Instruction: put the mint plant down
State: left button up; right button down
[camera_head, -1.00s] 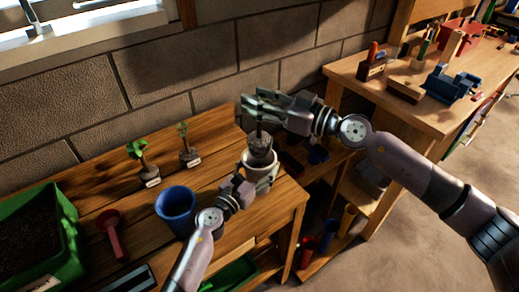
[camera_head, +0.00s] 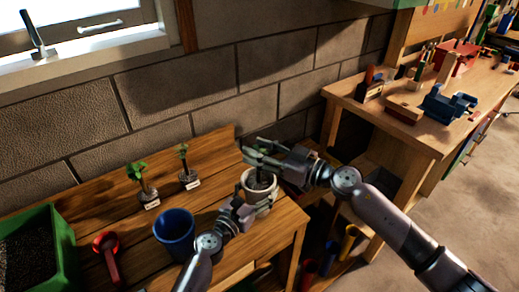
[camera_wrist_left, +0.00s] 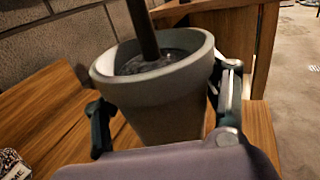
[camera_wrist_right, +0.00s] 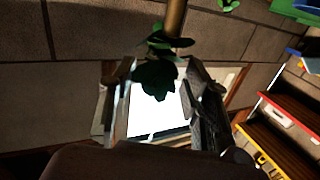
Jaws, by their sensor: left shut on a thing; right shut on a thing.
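The mint plant (camera_head: 260,176) has its dark stem upright and its root end inside a pale grey pot (camera_head: 258,197). In the left wrist view, the stem (camera_wrist_left: 143,30) rises from dark soil within the pot rim (camera_wrist_left: 104,75). My left gripper (camera_head: 252,210) is shut around the pot at the bench's right end. My right gripper (camera_head: 254,153) is shut on the plant's stem above the pot. Green leaves (camera_wrist_right: 155,77) show between its fingers in the right wrist view. I cannot tell whether the root ball touches the pot's bottom.
Two labelled seedlings (camera_head: 142,180) (camera_head: 185,162) stand at the back of the wooden bench (camera_head: 113,212). A blue pot (camera_head: 174,232), a red trowel (camera_head: 107,255) and a green soil tray (camera_head: 62,248) are on the left. A workbench (camera_head: 430,142) with tools stands at right.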

jog(key=c, duration=0.9)
grip_release()
jog(key=shift+o, duration=0.2)
jog(key=shift+r, duration=0.1)
jog(key=v, duration=1.2)
